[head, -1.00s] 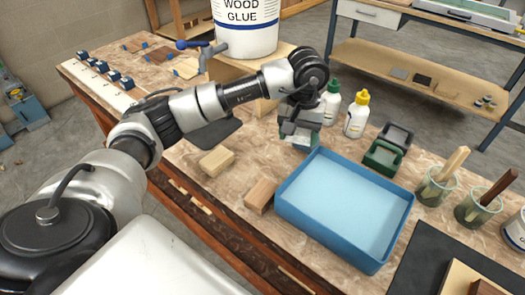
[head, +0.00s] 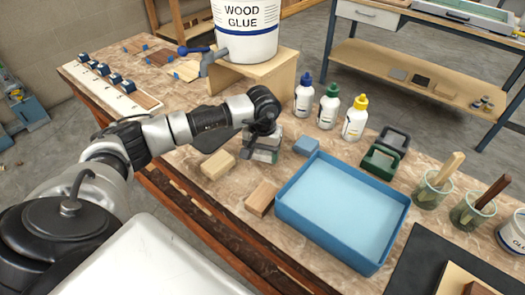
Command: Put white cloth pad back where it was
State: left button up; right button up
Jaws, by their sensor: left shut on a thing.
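My left gripper (head: 264,142) points down over the middle of the bench, left of the blue tray. It is shut on the white cloth pad (head: 265,157), which shows only as a pale edge beneath and between the fingers. The rest of the pad is hidden by the gripper. I cannot tell whether the pad touches the bench top. A small blue block (head: 306,145) lies to the right of the gripper, at the tray's far left corner. My right gripper is not in view.
The blue tray (head: 283,211) stands to the right. Wooden blocks (head: 218,164) and (head: 262,198) lie nearer me. Glue bottles (head: 328,107) stand behind, beside a wooden stand (head: 284,75) bearing the glue bucket (head: 246,32). Green and dark holders (head: 382,158) are right of the bottles.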

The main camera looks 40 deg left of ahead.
aim_at(262, 152)
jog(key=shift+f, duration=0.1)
pick_arm(q)
jog(key=shift+f+b, duration=0.2)
jog(key=shift+b, duration=0.1)
jog(key=o, duration=0.8)
jog(key=shift+r, duration=0.1)
jog(key=shift+o, duration=0.3)
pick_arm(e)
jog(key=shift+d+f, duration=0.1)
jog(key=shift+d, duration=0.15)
pick_arm(q)
jog(key=shift+r+p, duration=0.15)
jog(key=shift+p, duration=0.15)
notch_tip(262, 152, up, 12)
jog(key=b, duration=0.1)
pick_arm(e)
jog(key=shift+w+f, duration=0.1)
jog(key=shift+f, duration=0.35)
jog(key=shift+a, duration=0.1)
